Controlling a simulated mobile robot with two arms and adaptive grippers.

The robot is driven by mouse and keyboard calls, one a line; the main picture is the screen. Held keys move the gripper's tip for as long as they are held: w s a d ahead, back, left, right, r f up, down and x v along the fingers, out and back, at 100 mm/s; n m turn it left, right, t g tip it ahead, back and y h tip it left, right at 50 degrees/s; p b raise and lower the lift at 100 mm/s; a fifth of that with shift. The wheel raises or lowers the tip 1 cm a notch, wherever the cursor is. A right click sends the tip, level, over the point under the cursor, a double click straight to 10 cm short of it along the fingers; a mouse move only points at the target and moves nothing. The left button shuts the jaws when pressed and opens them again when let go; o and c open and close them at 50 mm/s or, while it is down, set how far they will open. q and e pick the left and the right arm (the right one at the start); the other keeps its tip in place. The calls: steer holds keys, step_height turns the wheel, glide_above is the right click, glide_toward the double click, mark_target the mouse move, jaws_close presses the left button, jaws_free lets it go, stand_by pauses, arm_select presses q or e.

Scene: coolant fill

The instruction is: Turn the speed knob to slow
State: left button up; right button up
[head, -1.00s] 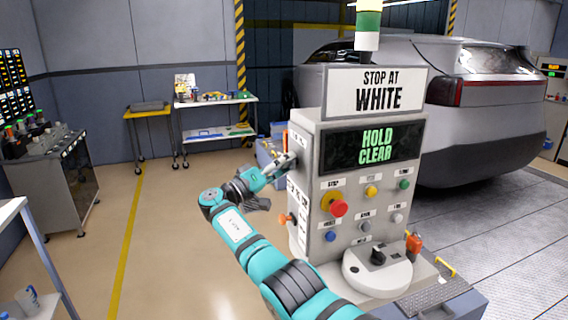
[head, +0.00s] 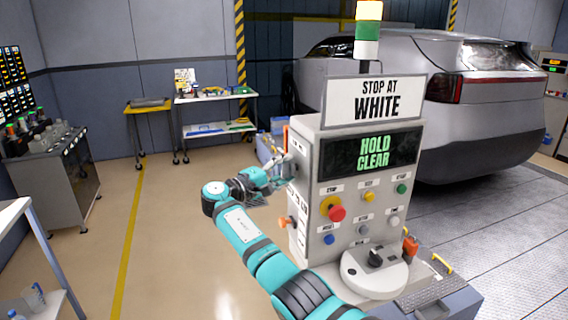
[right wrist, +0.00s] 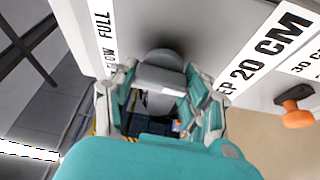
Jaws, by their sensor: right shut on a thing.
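A grey knob (right wrist: 162,76) sits on the side panel of the grey control cabinet (head: 311,190), next to a label (right wrist: 104,30) partly readable as "...OW FULL". I take it for the speed knob. My right gripper (head: 284,170) reaches the cabinet's left side. In the right wrist view, its fingers (right wrist: 163,95) lie on both sides of the knob and are shut on it. In the head view the gripper hides the knob. The knob's pointer mark cannot be made out. My left gripper is not in view.
An orange-tipped lever (right wrist: 298,114) juts from the same side panel, below the gripper in the head view.

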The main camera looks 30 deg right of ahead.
steer(key=n+y+p, duration=0.1)
steer(key=n+p, duration=0.1)
steer(key=n+y+p, duration=0.1)
steer(key=n+p, duration=0.1)
steer(key=n, duration=0.1)
steer(key=shift+r+g, duration=0.2)
steer(key=shift+g, duration=0.2)
steer(key=shift+f+n+g+y+p, duration=0.15)
steer(key=shift+n+g+y+p, duration=0.2)
steer(key=shift+n+p, duration=0.55)
steer(key=shift+f+n+g+y+p, duration=0.1)
steer(key=shift+n+g+y+p, duration=0.2)
steer(key=shift+n, duration=0.4)
steer(key=shift+f, duration=0.1)
steer(key=o, duration=1.2)
steer(key=v, duration=1.2)
